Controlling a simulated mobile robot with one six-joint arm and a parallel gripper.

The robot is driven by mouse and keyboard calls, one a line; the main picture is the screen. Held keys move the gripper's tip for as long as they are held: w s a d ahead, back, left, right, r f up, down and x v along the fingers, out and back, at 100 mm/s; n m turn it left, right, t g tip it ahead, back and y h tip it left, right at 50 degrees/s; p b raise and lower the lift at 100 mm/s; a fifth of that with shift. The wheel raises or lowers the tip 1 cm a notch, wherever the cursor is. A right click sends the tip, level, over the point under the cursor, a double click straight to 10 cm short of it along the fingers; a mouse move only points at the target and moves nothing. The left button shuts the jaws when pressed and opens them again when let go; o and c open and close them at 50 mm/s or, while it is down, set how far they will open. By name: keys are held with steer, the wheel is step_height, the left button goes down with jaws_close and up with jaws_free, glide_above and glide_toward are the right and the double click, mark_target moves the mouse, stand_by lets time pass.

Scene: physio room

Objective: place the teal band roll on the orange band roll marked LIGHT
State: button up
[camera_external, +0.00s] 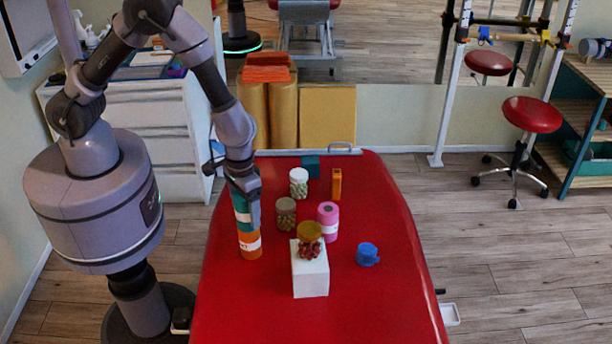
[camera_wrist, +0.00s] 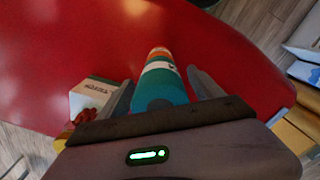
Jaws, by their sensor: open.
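The orange band roll (camera_external: 250,254) stands upright on the red treatment table, with a white label band around it; the label's text is too small to read. The teal band roll (camera_external: 240,208) sits on top of it, roughly in line. In the wrist view the teal roll (camera_wrist: 162,88) is between my fingers, with the orange roll (camera_wrist: 160,51) beyond it. My gripper (camera_external: 251,208) points down at the teal roll. Its fingers are open, one on each side, with a visible gap to the right finger in the wrist view. The external view partly hides the teal roll behind my gripper.
The red table (camera_external: 225,300) also holds a pink roll (camera_external: 328,222), two jars (camera_external: 299,183) (camera_external: 286,214), an orange box (camera_external: 337,184), a teal block (camera_external: 310,167) and a blue roll (camera_external: 368,254). The front left is clear.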

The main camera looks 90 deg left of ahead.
step_height(320, 180, up, 13)
steer(key=p, duration=0.4)
step_height(320, 180, up, 9)
steer(key=s+a+m+t, duration=0.2)
steer(key=m, duration=0.1)
steer(key=s+a+r+m+t, duration=0.1)
steer(key=s+a+r+m, duration=0.1)
steer(key=s+r+m, duration=0.1)
steer(key=s+a+r+m+t+y, duration=0.1)
steer(key=s+a+r+m, duration=0.1)
steer(key=s+r, duration=0.4)
steer(key=s+a+r+m+t+y, duration=0.1)
steer(key=s+a+r+m, duration=0.1)
steer(key=s+r, duration=0.3)
steer(key=shift+s+a+m+t, duration=0.25)
steer(key=shift+s+m+t, duration=0.15)
steer(key=shift+m, duration=0.4)
